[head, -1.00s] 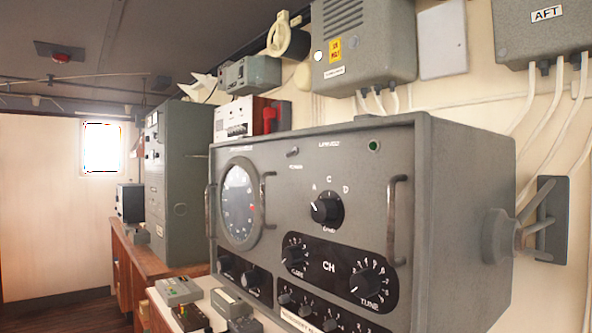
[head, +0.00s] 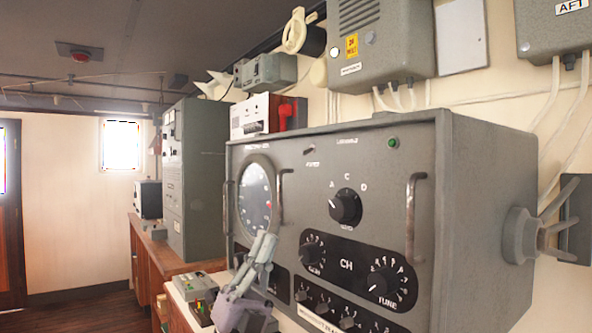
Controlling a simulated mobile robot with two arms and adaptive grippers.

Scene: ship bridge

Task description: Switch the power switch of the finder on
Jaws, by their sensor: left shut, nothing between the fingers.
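The finder (head: 290,190) is a big grey box with a round dial (head: 257,195), black knobs and metal handles on its front. Its small power switch (head: 309,151) is near the top of the front panel, above a small label. The switch's position is too small to tell. A small green lamp (head: 393,143) is to its right. My left gripper (head: 266,243) is shut and empty, in front of the lower part of the panel, below and left of the switch. It hides part of the panel near the dial's lower edge. My right gripper is not in view.
Metal handles stand out from the panel at the dial (head: 281,198) and at the right (head: 411,215). Small devices (head: 203,290) lie on the counter at lower left. A tall grey cabinet (head: 200,180) stands behind. The space before the upper panel is clear.

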